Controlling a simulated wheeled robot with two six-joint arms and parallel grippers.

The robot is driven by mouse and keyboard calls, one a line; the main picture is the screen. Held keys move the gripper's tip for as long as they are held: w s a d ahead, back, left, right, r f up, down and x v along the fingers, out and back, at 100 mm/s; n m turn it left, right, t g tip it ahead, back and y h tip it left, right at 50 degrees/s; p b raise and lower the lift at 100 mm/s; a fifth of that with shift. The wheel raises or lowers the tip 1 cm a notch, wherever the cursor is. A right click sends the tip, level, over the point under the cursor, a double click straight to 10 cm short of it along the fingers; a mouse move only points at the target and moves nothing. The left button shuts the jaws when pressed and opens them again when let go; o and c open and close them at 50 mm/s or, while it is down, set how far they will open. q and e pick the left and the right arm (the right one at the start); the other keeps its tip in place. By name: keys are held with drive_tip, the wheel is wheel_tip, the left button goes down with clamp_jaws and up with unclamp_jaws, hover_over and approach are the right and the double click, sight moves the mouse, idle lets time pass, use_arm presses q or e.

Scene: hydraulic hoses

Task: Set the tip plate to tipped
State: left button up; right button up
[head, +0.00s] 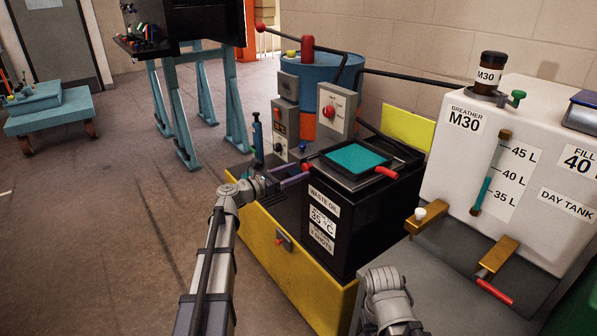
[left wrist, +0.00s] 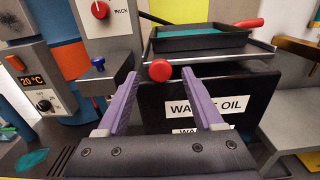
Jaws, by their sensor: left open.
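The tip plate (left wrist: 225,58) is a grey plate on top of the black waste oil box (head: 345,228). It looks about level. A black tray (left wrist: 205,42) holding teal liquid rests on it; the tray's liquid also shows in the head view (head: 354,158). A round red knob (left wrist: 160,70) is at the plate's near edge. My left gripper (head: 297,174) is at the left side of the box, its purple fingers open. In the left wrist view, the fingertips (left wrist: 158,76) flank the knob; contact is not clear. My right gripper is out of view.
A red-ended handle (head: 386,171) sticks out at the tray's near right. A control post (head: 284,130) and blue drum (head: 318,76) stand behind. The white day tank (head: 480,170) is at right, with a red lever (head: 494,291). The yellow base (head: 290,268) surrounds the box.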

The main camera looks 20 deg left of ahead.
use_arm(q)
drive_tip(key=shift+w+d, duration=0.45)
drive_tip(key=shift+w, duration=0.05)
drive_tip(key=shift+c, duration=0.4)
clamp_jaws()
idle(0.8)
